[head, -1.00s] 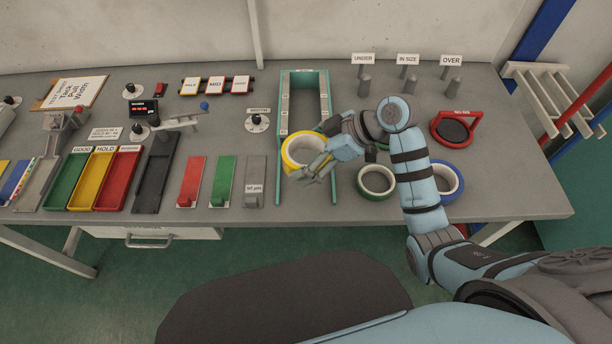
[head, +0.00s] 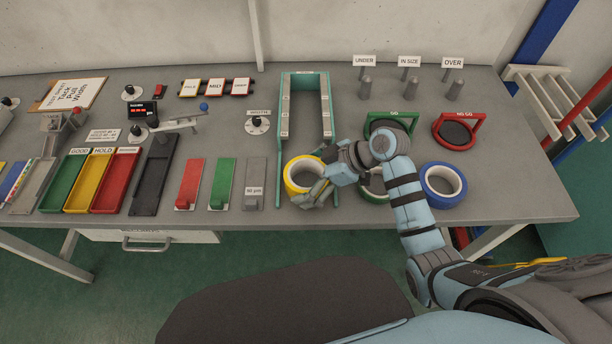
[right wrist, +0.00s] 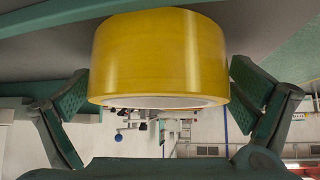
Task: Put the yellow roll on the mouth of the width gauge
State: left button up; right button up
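The yellow roll (head: 291,180) lies flat, hole up, at the near, open end of the green width gauge (head: 283,105), between its two arms. It is at or just above the table; I cannot tell whether it bears on the gauge. My right gripper (head: 314,190) reaches it from the right, with its fingers around it. My left gripper is out of view.
Red (head: 190,183), green (head: 222,183) and grey (head: 255,180) strips lie left of the gauge.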

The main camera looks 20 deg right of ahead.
jog(key=shift+r, duration=0.2)
jog(key=p+v, duration=0.1)
jog(key=v, duration=1.1)
jog(key=shift+p, duration=0.3)
jog(key=shift+w, duration=0.1)
